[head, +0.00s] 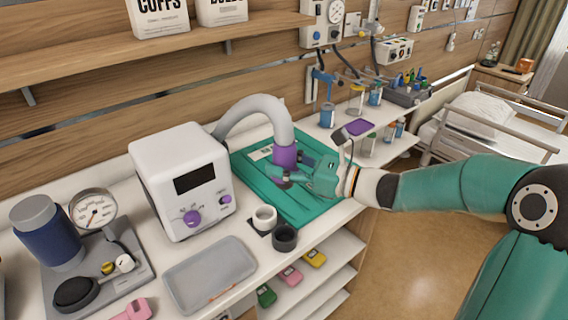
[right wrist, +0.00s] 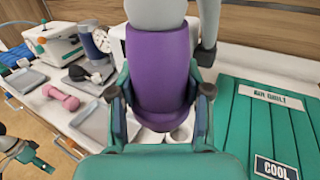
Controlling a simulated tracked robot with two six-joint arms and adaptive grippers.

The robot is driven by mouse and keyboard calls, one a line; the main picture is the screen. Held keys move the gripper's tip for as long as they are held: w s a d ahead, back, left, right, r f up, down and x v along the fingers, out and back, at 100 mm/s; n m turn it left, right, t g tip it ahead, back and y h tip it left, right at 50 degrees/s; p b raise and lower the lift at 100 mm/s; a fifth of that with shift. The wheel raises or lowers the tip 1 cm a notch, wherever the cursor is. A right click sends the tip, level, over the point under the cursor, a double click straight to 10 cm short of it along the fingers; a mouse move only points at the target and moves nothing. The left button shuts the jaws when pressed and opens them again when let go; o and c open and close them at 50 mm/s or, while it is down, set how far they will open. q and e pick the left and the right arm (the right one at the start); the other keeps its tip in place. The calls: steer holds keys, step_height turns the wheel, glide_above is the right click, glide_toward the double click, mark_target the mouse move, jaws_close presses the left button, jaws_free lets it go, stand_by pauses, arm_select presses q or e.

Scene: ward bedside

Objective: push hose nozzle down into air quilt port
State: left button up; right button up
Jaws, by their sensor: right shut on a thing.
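The purple hose nozzle (head: 285,154) hangs at the end of a thick grey hose (head: 256,106). My right gripper (head: 287,175) is shut on the nozzle, with a finger on each side of it. The nozzle also fills the middle of the right wrist view (right wrist: 158,70). The green air quilt (head: 284,206) lies folded flat on the counter, below the nozzle in the head view and to the right in the wrist view (right wrist: 258,125). I cannot make out a port on the quilt for certain, nor the gap beneath the nozzle.
A white blower unit (head: 183,175) stands left of the quilt. A white ring-shaped cup (head: 264,218) and a dark one (head: 285,238) stand in front of the quilt. A grey tray (head: 210,275) lies at the counter's front. Bottles (head: 327,115) stand behind.

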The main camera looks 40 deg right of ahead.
step_height(320, 180, down, 13)
steer(key=b, duration=1.1)
stand_by(0.6)
steer(key=shift+w+r, duration=0.1)
steer(key=shift+w, duration=0.05)
steer(key=w+f+b, duration=0.1)
steer(key=w+f, duration=0.1)
steer(key=w, duration=0.6)
steer(key=shift+w+a+b, duration=0.15)
steer(key=shift+a+b, duration=0.15)
steer(key=shift+b, duration=0.05)
stand_by(0.8)
steer(key=shift+f+b, duration=1.4)
steer(key=shift+f, duration=0.25)
steer(key=o, duration=0.9)
steer(key=shift+r, duration=0.1)
steer(key=o, duration=0.3)
